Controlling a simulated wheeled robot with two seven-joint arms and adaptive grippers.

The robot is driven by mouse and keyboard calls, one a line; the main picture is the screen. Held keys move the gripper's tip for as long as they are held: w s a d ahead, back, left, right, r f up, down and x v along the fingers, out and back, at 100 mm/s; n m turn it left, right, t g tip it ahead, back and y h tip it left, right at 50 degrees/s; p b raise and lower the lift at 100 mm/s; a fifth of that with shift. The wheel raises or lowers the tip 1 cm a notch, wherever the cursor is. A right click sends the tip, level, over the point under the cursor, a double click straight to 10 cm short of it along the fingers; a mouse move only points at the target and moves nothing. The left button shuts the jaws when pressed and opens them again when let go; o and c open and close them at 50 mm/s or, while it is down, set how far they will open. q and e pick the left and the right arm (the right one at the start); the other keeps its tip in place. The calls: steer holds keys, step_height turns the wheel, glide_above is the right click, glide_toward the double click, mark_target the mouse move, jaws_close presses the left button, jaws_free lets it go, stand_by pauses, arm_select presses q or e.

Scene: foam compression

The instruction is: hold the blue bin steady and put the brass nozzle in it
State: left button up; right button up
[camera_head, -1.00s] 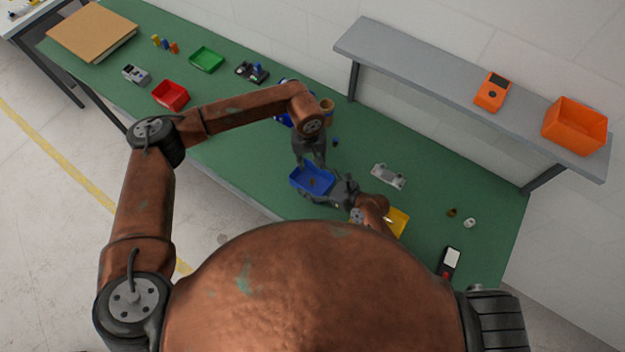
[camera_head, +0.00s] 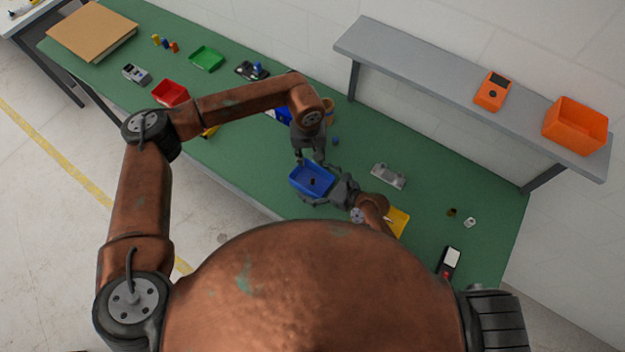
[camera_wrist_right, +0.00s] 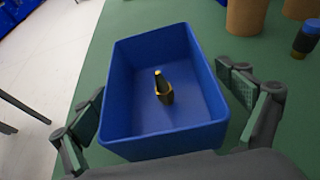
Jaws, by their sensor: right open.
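The blue bin (camera_head: 297,181) stands on the green bench, and in the right wrist view (camera_wrist_right: 207,82) it fills the middle. The brass nozzle (camera_wrist_right: 164,92), dark with brass-coloured bands, is inside the bin, tip up; it shows as a small dark spot in the head view (camera_head: 314,182). My right gripper (camera_wrist_right: 166,108) is open, with one finger on each side of the bin and gaps to its walls. My left gripper (camera_head: 311,157) is above the bin's far edge, its fingers apart and nothing visible between them.
A yellow bin (camera_head: 398,220) is right of my right wrist. A grey metal part (camera_head: 388,176) lies behind it. Red (camera_head: 170,93) and green (camera_head: 207,59) trays are at the left. A grey shelf (camera_head: 440,80) stands along the back. Tan cylinders (camera_wrist_right: 247,16) stand beyond the bin.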

steer(key=v, duration=1.2)
steer(key=shift+f, duration=0.1)
